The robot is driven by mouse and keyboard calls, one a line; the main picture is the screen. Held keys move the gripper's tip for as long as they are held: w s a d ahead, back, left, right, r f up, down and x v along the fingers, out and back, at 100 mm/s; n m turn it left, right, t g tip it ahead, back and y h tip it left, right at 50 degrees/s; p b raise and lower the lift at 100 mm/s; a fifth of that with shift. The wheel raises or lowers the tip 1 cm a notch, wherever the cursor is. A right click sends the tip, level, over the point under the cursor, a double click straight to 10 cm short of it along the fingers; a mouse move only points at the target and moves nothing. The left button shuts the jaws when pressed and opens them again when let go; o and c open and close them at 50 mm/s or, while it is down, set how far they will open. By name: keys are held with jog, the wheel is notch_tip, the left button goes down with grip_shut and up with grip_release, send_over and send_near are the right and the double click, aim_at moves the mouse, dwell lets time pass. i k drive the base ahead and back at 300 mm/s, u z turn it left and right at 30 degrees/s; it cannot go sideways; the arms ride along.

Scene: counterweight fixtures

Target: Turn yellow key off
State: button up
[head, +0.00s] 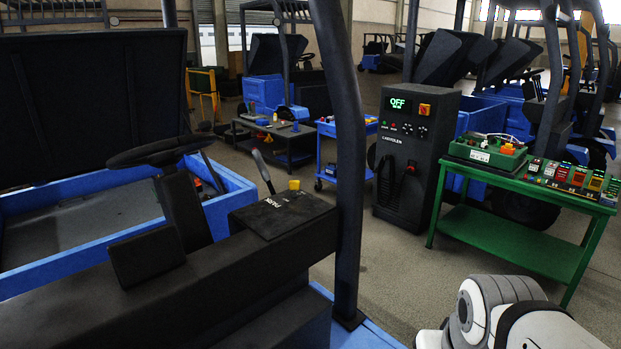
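A small yellow key (294,185) stands up from the black console (283,212) of the blue vehicle, right of a grey lever (263,172). White lettering is on the console top beside it; the key's turn position is too small to tell. My gripper is not in view; only white and black parts of my arm show at the lower right, apart from the console.
A dark vehicle pillar (337,150) rises just right of the console. The steering wheel (155,152) is to its left. Behind stand a black charger cabinet (440,112) reading OFF and a green table (520,255) with several devices. Floor is free between them.

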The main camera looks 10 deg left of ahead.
aim_at(294, 184)
jog(key=i, duration=0.9)
jog(key=u, duration=0.05)
